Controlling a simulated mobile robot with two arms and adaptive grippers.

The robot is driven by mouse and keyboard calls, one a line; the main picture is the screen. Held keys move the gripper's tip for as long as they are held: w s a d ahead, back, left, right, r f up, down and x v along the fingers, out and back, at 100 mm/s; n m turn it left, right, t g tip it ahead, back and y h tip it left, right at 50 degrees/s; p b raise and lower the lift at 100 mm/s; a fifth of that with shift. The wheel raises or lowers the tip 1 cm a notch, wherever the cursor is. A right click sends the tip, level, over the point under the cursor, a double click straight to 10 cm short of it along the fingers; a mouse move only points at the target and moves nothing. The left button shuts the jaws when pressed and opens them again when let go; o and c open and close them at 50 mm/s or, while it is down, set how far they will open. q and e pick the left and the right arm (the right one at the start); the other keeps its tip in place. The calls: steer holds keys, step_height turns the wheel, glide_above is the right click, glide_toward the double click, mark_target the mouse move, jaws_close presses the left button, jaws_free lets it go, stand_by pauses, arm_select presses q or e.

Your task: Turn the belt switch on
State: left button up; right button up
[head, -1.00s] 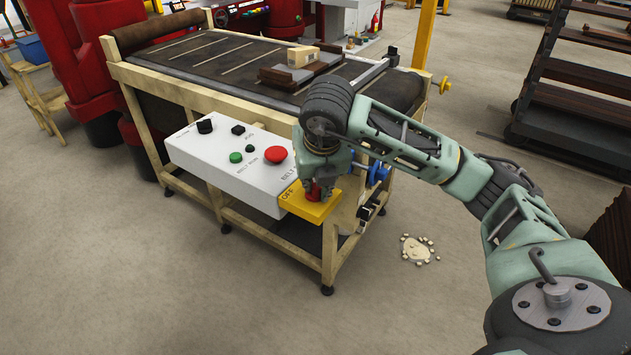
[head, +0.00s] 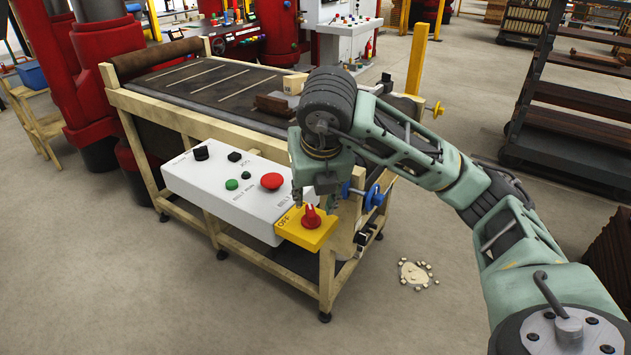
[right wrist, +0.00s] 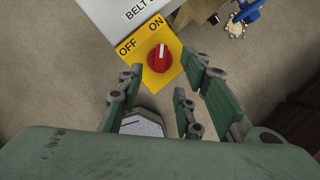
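The belt switch is a red rotary knob (head: 311,217) on a yellow plate (head: 293,232) at the right end of a white control box. In the right wrist view the red knob (right wrist: 159,58) is in full view, with OFF and ON printed on the plate. The white mark on the knob points toward ON. My right gripper (head: 315,192) is just above and behind the knob in the head view, apart from it. Its fingers (right wrist: 160,92) are spread and hold nothing. My left gripper is not in view.
A blue handwheel (head: 373,197) is right of my right gripper.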

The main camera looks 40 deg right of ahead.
steer(key=shift+v, duration=2.6)
